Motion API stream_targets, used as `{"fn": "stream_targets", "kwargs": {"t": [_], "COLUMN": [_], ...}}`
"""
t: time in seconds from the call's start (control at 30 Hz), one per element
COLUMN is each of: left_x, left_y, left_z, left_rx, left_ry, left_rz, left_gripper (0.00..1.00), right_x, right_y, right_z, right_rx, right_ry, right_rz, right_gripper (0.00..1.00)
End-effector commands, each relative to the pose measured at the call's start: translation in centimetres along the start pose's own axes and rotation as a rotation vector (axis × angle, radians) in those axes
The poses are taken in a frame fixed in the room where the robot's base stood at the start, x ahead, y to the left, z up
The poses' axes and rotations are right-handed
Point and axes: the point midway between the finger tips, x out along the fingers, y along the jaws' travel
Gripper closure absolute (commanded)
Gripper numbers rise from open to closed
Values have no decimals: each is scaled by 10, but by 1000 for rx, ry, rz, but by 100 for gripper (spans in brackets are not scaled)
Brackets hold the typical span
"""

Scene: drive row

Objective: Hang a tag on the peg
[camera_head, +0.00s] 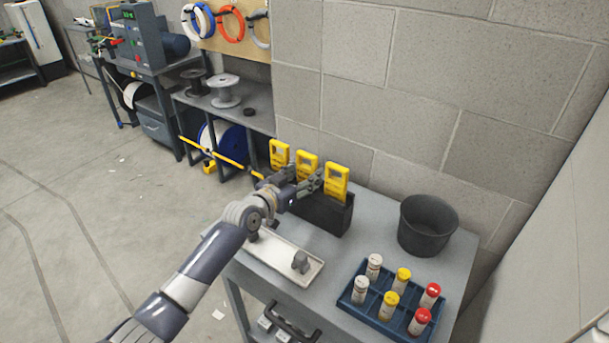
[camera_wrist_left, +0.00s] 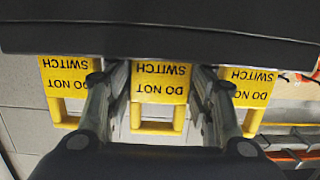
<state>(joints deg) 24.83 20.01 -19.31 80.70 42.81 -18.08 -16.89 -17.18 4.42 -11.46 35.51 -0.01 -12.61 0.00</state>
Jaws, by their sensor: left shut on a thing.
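Three yellow tags stand in a row in a black holder (camera_head: 325,213) on the grey table: a left tag (camera_head: 279,152), a middle tag (camera_head: 307,162) and a right tag (camera_head: 337,180). My left gripper (camera_head: 304,181) reaches in from the left and is shut on the middle tag. In the left wrist view the tags appear upside down, with the middle tag (camera_wrist_left: 160,82) between my two fingers (camera_wrist_left: 163,95); the other tags lie outside them. Printed words "DO NOT SWITCH" show. I cannot make out the peg. My right gripper is not in view.
A pale tray (camera_head: 270,250) with small grey pieces lies in front of the holder. A blue rack (camera_head: 372,318) of capped tubes and a black bin (camera_head: 427,225) stand to the right. A block wall is behind. Shelves with spools (camera_head: 224,91) stand at back left; the left floor is open.

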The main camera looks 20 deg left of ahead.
Motion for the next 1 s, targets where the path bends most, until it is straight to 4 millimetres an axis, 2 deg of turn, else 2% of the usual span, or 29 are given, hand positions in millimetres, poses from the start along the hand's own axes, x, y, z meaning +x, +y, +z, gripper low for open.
{"fn": "stream_targets", "kwargs": {"t": [0.27,1.0], "left_x": [-1,-7], "left_y": [0,0], "left_z": [-5,-46], "left_rx": [0,0], "left_ry": [1,1], "left_rz": [0,0], "left_gripper": [74,74], "right_x": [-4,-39], "right_y": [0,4], "right_z": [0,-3], "right_rx": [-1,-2], "right_ry": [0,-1], "right_rz": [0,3], "right_gripper": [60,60]}}
